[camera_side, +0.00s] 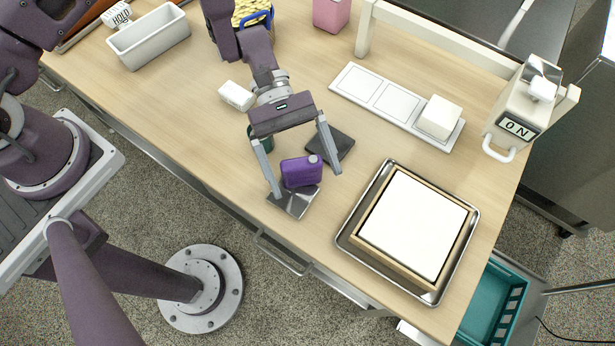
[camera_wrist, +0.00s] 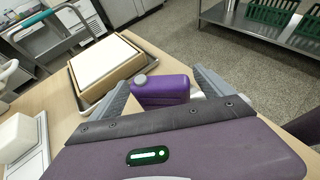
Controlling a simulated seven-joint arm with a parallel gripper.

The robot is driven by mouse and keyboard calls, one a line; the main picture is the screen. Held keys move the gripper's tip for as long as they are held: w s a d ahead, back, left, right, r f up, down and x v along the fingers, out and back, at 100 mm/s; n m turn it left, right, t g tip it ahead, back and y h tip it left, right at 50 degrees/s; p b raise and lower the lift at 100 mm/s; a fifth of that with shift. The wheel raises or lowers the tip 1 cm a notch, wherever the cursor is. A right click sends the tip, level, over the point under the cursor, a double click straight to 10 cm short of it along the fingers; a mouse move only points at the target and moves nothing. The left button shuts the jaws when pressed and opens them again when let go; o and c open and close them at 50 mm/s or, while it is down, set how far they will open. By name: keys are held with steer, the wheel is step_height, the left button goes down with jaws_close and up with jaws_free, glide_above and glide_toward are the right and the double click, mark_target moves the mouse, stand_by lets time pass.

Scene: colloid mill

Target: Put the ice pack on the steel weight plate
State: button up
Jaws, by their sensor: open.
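A purple, rounded pack with a small grey cap (camera_side: 301,171), which I take to be the ice pack, sits upright at the far part of a shiny square steel plate (camera_side: 292,203), overlapping it in the side view. I cannot tell how much of its base rests on the plate. My gripper (camera_side: 306,181) is open, with one finger on each side of the pack and visible gaps to it. In the wrist view the pack (camera_wrist: 162,91) shows between the open fingers (camera_wrist: 162,95). The plate is mostly hidden there.
A dark square plate (camera_side: 338,147) lies just behind the pack. A dark green thing (camera_side: 262,138) is partly hidden by my gripper. A framed white slab sits on a metal tray (camera_side: 342,236) at right. A white block (camera_side: 236,95) and a white panel strip (camera_side: 352,79) lie farther back.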

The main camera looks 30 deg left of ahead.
steer(key=v, duration=1)
steer(key=s+a+r+m+t+y, duration=0.2)
steer(key=a+r+m+y, duration=0.1)
steer(key=r, duration=0.4)
steer(key=s+a+r+m+t+y, duration=0.1)
steer(key=a+r+m+y, duration=0.15)
steer(key=r, duration=0.45)
steer(key=s+a+r+m+t+y, duration=0.5)
steer(key=s+a+r+m+t, duration=0.1)
steer(key=s+a+r+t, duration=0.3)
steer(key=shift+s+a+r, duration=0.6)
steer(key=shift+s+a, duration=0.35)
steer(key=shift+s, duration=0.25)
steer(key=c, duration=0.9)
steer(key=shift+c, duration=0.2)
